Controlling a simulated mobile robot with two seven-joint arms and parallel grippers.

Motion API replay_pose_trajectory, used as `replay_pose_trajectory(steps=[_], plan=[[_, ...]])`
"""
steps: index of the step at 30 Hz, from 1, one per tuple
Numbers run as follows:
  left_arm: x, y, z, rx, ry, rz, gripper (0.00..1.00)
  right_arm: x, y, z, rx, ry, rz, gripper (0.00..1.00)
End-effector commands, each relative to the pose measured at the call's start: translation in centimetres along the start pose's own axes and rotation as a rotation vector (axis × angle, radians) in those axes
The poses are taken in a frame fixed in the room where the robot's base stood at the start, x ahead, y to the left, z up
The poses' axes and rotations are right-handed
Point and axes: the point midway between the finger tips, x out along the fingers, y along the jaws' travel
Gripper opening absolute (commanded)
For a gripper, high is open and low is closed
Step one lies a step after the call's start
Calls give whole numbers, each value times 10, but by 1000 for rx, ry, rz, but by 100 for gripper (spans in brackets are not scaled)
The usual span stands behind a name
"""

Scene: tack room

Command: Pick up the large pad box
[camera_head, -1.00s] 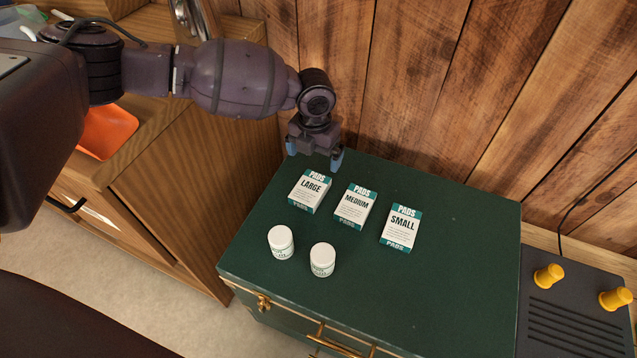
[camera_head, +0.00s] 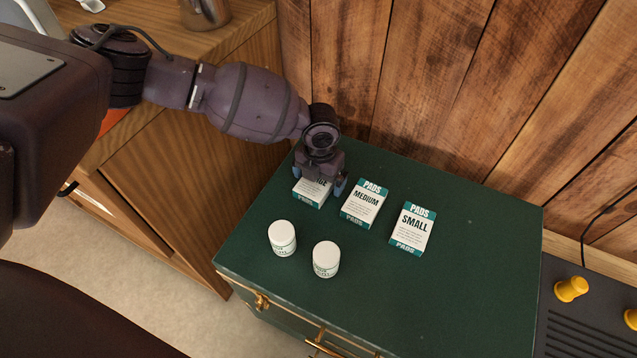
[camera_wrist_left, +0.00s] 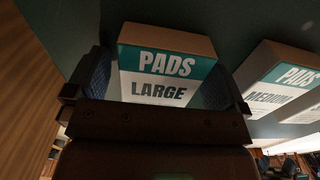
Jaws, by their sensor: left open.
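The large pad box (camera_head: 309,193) is white and teal and sits on the green trunk top (camera_head: 440,290), at the left of a row of pad boxes. My left gripper (camera_head: 320,184) is open over it and hides its upper part in the head view. In the left wrist view the large pad box (camera_wrist_left: 165,72) shows between the two blue-padded fingers, with its "PADS LARGE" label facing the camera. I cannot tell whether the fingers touch it. My right gripper is not in view.
The medium pad box (camera_head: 364,204) stands close to the right of my left gripper, and the small pad box (camera_head: 413,229) is beyond it. Two white jars (camera_head: 282,238) (camera_head: 326,259) stand in front. A wooden plank wall (camera_head: 430,90) rises behind the trunk.

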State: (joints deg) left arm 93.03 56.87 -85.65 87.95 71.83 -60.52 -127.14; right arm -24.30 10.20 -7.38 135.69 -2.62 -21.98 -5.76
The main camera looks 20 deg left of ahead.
Motion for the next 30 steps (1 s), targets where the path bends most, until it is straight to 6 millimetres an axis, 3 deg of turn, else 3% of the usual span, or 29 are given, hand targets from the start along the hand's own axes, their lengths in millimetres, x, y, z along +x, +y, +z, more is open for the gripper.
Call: replay_pose_trajectory(steps=[6, 16, 25, 30], plan=[[-2, 0, 2, 0, -5, 0, 98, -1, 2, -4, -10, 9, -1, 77], [-2, 0, 2, -1, -4, 0, 50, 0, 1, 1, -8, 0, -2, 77], [-7, 0, 2, -1, -6, 1, 50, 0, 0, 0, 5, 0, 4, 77], [-33, 1, 4, -1, -13, 0, 50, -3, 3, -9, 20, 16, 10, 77]])
